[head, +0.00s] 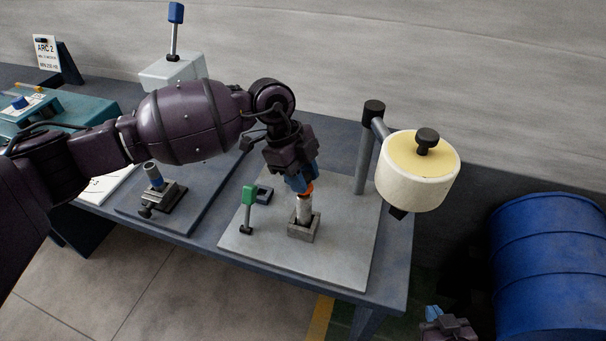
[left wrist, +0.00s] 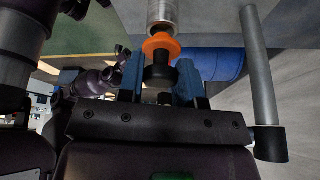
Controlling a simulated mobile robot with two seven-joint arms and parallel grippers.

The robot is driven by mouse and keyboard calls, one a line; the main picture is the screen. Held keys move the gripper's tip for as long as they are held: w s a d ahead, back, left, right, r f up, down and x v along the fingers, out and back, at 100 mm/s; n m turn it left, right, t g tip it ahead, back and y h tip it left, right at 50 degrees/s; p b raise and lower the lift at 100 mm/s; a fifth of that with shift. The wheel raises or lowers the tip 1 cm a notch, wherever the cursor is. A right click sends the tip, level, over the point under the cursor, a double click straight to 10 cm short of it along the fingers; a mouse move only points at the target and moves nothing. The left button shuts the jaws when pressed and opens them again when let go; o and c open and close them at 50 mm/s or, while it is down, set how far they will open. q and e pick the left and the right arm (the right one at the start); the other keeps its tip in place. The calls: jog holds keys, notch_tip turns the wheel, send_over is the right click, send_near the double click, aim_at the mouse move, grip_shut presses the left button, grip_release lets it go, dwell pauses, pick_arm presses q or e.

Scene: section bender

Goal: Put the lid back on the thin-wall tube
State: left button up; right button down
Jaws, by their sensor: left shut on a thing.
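My right gripper (head: 445,326) is at the bottom right edge, partly cut off.
A green-topped lever (head: 248,195) stands left of the block. A grey post (head: 366,160) carries a cream drum (head: 416,175) with a black knob at the right. A small vise-like fixture (head: 160,190) is further left. A blue barrel (head: 548,260) stands beyond the table.

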jog(key=shift+s+f, duration=0.1)
jog(key=shift+s, duration=0.2)
jog(key=shift+w, duration=0.1)
jog(key=shift+w+a+r, duration=0.1)
jog(key=shift+w+r, duration=0.45)
jog(key=shift+r, duration=0.05)
pick_arm(q)
jog(key=shift+p, duration=0.35)
pick_arm(e)
jog(key=shift+s, duration=0.15)
pick_arm(q)
jog(key=shift+f, duration=0.15)
pick_arm(e)
jog(key=shift+s+f, duration=0.25)
jog(key=shift+s, duration=0.2)
